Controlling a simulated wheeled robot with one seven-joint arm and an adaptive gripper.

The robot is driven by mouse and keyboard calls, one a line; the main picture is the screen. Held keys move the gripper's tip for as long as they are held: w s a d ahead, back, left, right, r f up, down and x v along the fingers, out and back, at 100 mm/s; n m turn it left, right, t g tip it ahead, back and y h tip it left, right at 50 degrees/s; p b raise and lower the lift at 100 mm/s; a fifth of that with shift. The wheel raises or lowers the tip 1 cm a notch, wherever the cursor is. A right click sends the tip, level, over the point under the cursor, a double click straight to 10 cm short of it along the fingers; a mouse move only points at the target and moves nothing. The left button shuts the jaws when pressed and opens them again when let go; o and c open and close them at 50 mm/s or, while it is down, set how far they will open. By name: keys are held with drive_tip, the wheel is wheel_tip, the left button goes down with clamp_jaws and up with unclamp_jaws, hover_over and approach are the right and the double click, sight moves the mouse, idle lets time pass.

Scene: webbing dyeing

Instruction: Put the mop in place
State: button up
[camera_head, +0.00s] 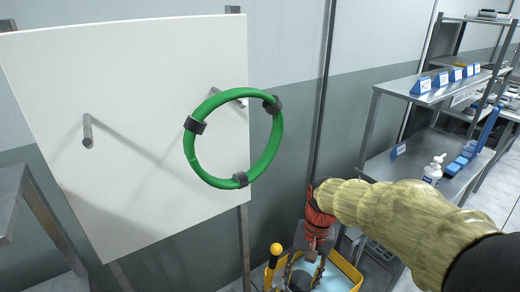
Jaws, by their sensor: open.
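My gripper (304,272) points down at the bottom centre, beyond my sleeved arm and red wrist. Its dark fingers are apart, one on each side, over a yellow bucket (347,268) with something pale blue inside. A yellow-topped upright handle (276,250) stands just left of the gripper, apart from it. A long thin dark pole (324,95) runs up along the wall behind my wrist. I cannot tell whether the pole or the yellow-topped handle belongs to the mop. No mop head can be made out, and the gripper hides part of the bucket.
A white board (130,190) with two pegs, one bare (87,130), stands at the left. A green ring (192,158) with black clamps hangs on the other peg. Metal shelving (385,165) with a white bottle (433,172) and blue items stands right. A metal frame (12,195) is far left.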

drive_tip(key=s+d+r+n+t, duration=0.1)
drive_tip(key=s+d+r+t, duration=0.2)
drive_tip(key=s+r, duration=0.4)
drive_tip(key=s+d+r+n+t+h+p, duration=0.1)
drive_tip(key=s+d+r+n+t, duration=0.1)
drive_tip(key=s+d+r+t, duration=0.2)
drive_tip(key=shift+s+d+r+h, duration=0.2)
drive_tip(key=shift+s+r+h, duration=0.1)
drive_tip(key=shift+s+r, duration=1.55)
drive_tip(key=shift+w+r, duration=0.2)
